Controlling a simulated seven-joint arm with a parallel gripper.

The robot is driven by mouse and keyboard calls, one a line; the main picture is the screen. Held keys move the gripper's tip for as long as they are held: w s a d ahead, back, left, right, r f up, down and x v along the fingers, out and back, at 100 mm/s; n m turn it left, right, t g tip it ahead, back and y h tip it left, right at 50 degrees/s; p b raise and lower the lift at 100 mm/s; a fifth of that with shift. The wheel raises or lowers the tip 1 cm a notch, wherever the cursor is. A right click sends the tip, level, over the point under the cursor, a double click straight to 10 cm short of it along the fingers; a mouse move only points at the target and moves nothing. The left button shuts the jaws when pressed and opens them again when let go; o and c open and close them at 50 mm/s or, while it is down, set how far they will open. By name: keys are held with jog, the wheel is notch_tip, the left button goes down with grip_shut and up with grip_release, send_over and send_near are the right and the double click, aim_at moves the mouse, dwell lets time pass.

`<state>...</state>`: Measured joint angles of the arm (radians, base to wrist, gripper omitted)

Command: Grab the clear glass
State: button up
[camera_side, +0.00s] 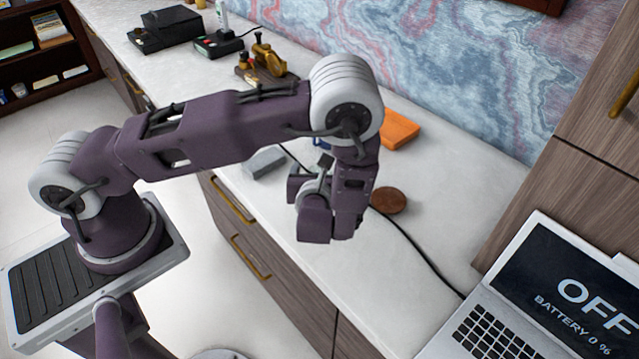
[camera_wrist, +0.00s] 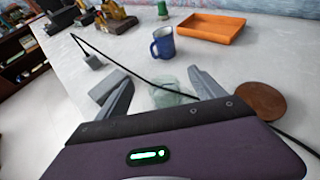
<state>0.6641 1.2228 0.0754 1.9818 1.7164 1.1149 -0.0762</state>
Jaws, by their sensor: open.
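In the wrist view the clear glass (camera_wrist: 172,97) is a faint, greenish see-through shape on the white counter. It shows between the two grey fingers of my gripper (camera_wrist: 160,77), just ahead of the palm. The fingers are spread apart, with nothing clamped between them. The palm hides the near part of the view, and I cannot tell the gap between each finger and the glass. In the side view my arm hangs over the counter, and its wrist hides the glass and the fingertips.
A blue mug (camera_wrist: 163,45) stands beyond the fingers, with an orange tray (camera_wrist: 209,27) behind it. A brown disc (camera_wrist: 261,101) lies to the right and a grey block (camera_wrist: 107,86) to the left. A black cable (camera_side: 425,255) crosses the counter towards a laptop (camera_side: 500,310).

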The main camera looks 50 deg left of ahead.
notch_tip(320, 180, down, 4)
jog(key=shift+a+r, duration=0.1)
jog(key=shift+a, duration=0.05)
jog(key=x, duration=0.7)
jog(key=shift+d+f, duration=0.25)
jog(key=shift+f, duration=0.05)
jog(key=c, duration=1.6)
jog(key=shift+o, duration=0.2)
jog(key=shift+r, duration=0.1)
